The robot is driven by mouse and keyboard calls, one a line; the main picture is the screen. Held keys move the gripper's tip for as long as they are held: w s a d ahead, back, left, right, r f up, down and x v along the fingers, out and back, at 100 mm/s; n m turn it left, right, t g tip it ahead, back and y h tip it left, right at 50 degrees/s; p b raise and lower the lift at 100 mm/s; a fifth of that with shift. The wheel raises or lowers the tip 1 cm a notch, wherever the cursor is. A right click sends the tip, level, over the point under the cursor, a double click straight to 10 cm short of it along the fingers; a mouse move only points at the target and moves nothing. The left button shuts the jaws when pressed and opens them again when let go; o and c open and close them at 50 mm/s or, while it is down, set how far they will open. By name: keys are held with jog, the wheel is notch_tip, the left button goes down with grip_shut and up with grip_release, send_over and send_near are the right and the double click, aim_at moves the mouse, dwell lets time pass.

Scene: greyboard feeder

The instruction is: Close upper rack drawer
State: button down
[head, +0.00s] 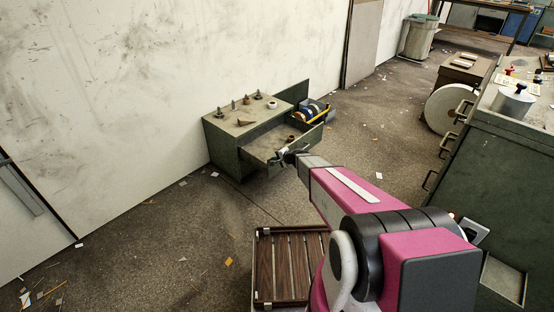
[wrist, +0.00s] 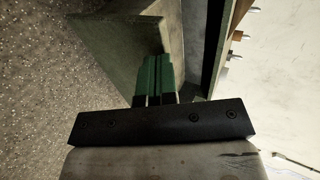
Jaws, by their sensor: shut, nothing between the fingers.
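The grey-green rack (head: 228,134) stands against the white wall in the head view. Its upper drawer (head: 262,150) is pulled out toward the front, and a small brown ring-like item lies in it. My gripper (head: 279,157) is at the drawer's front end. In the wrist view, my green fingers (wrist: 155,78) are together and empty, beside a grey-green panel (wrist: 115,38) that looks like part of the drawer. I cannot tell whether they touch it. My arm and the black gripper body hide part of the drawer front and the rack below.
Several small pegs and a white roll (head: 272,104) stand on the rack top. A bin with tools (head: 310,112) is at its right. A slatted wooden platform (head: 290,262) is below my arm. A green cabinet (head: 490,175) is at right. Floor left of the rack is mostly clear, with scraps.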

jog(key=w+a, duration=1.5)
jog(key=shift+w+a, duration=0.4)
